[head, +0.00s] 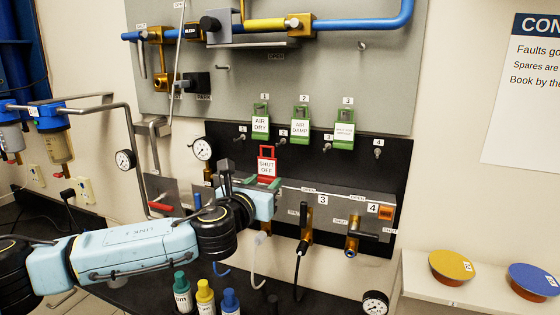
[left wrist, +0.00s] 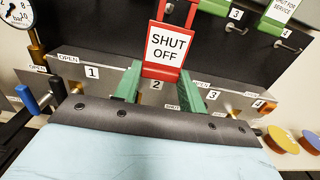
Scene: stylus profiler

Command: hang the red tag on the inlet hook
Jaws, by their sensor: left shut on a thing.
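The red tag (head: 268,167), with a white SHUT OFF label, is upright in front of the black board. It also shows in the left wrist view (left wrist: 168,45). My left gripper (head: 258,186) is shut on its lower end, with the green fingers (left wrist: 160,82) on either side. Two bare hooks show on the grey panel, one at its left (head: 222,68) below the blue pipe and one at its right (head: 362,46). I cannot read which is the inlet hook. My right gripper is not in view.
Hook 4 (head: 378,152) is bare. The blue pipe (head: 350,32) and a black-knobbed valve (head: 210,24) project from the panel. Pressure gauge (head: 202,149) stands left of my gripper.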

